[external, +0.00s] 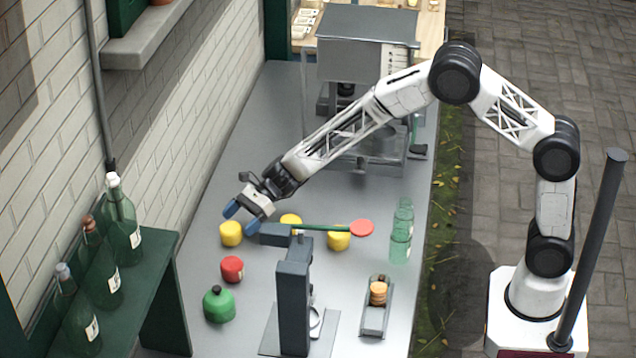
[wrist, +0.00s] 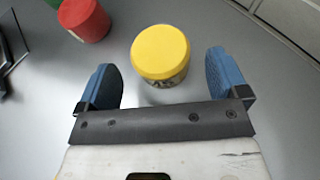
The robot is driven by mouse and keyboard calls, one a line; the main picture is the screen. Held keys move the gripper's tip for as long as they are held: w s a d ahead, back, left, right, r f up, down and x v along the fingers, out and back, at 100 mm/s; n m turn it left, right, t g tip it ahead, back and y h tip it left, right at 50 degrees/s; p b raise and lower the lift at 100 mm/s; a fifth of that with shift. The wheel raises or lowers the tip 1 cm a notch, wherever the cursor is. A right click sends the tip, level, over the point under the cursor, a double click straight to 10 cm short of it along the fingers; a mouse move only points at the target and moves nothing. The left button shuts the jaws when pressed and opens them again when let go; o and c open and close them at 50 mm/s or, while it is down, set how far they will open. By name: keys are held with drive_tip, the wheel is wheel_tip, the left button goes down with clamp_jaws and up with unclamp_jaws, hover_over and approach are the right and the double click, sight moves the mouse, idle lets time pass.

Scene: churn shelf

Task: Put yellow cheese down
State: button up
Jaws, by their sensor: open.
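A yellow cheese (wrist: 160,52) stands upright on the grey counter, ahead of and between the blue fingers of my gripper (wrist: 164,80) in the wrist view. My gripper is open, and neither finger touches the cheese. In the external view my gripper (external: 243,206) is low at the left of the counter, just above a yellow cheese (external: 231,233).
A red cheese (external: 232,269) and a green round jar (external: 219,304) stand nearer the front. A dark press stand (external: 294,300) rises mid-counter. A tray (external: 374,322) holds stacked orange rounds. Bottles stand on a green shelf at left.

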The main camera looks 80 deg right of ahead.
drive_tip(key=v, duration=0.8)
drive_tip(key=shift+f, duration=0.1)
drive_tip(key=shift+a, duration=0.1)
idle(0.3)
drive_tip(key=s+a+r+n+g+h, duration=0.25)
drive_tip(key=s+r+n, duration=0.45)
drive_tip(key=s, duration=0.6)
drive_tip(key=s+a+r+n+g+h, duration=0.1)
drive_tip(key=s+a+r+n+g, duration=0.2)
drive_tip(key=s+r+n, duration=0.65)
drive_tip(key=s+d+n+h, duration=0.2)
drive_tip(key=s+n+h, duration=0.1)
drive_tip(key=s, duration=1.3)
drive_tip(key=s+d+n+h, duration=0.3)
drive_tip(key=s+n+h, duration=0.1)
drive_tip(key=s, duration=1.3)
drive_tip(key=shift+s+d+r+n, duration=0.3)
drive_tip(key=shift+r+n, duration=0.1)
drive_tip(key=shift+n, duration=0.35)
drive_tip(key=shift+o, duration=0.5)
drive_tip(key=shift+w+h, duration=0.1)
drive_tip(key=shift+h, duration=0.15)
